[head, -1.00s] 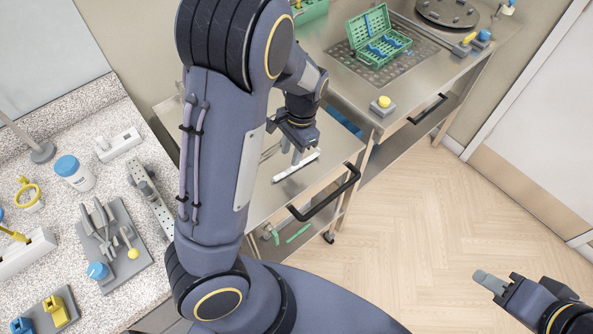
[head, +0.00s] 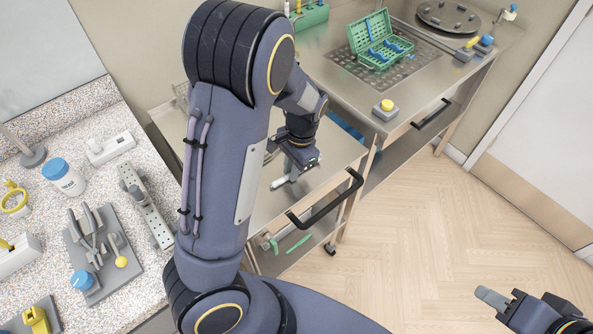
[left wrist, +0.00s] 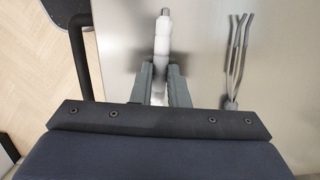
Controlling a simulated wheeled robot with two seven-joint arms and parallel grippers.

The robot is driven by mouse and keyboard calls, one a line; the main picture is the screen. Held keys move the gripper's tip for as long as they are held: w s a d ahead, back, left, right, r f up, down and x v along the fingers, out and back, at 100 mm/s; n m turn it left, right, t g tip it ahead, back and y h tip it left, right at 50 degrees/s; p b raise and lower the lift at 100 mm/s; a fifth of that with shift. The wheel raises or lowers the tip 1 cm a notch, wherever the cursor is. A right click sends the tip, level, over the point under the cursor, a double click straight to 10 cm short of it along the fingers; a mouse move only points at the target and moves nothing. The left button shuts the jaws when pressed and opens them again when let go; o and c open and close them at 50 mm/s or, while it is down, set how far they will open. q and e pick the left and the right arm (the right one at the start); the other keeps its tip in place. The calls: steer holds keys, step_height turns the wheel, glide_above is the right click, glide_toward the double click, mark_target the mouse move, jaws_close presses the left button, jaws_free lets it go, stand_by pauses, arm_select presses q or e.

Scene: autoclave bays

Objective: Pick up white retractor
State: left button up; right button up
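The white retractor (head: 278,184) lies on the steel top of the cart (head: 318,178), partly hidden under my left gripper in the head view. In the left wrist view the white retractor (left wrist: 162,38) runs up from between the two grey fingers of my left gripper (left wrist: 160,78). The fingers stand on either side of it, close to its sides. I cannot tell whether they touch it. My left gripper (head: 290,176) points down at the cart top. My right gripper (head: 492,298) is at the lower right over the floor, away from the cart, holding nothing visible.
A grey forked instrument (left wrist: 237,60) lies right of the retractor in the left wrist view. The cart's black handle (head: 325,200) is at its front edge. A steel table with an open green case (head: 378,42) stands behind. A speckled counter (head: 100,178) is at left.

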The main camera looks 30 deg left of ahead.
step_height(320, 180, up, 9)
steer(key=p, duration=0.9)
steer(key=shift+r, duration=0.2)
stand_by(0.6)
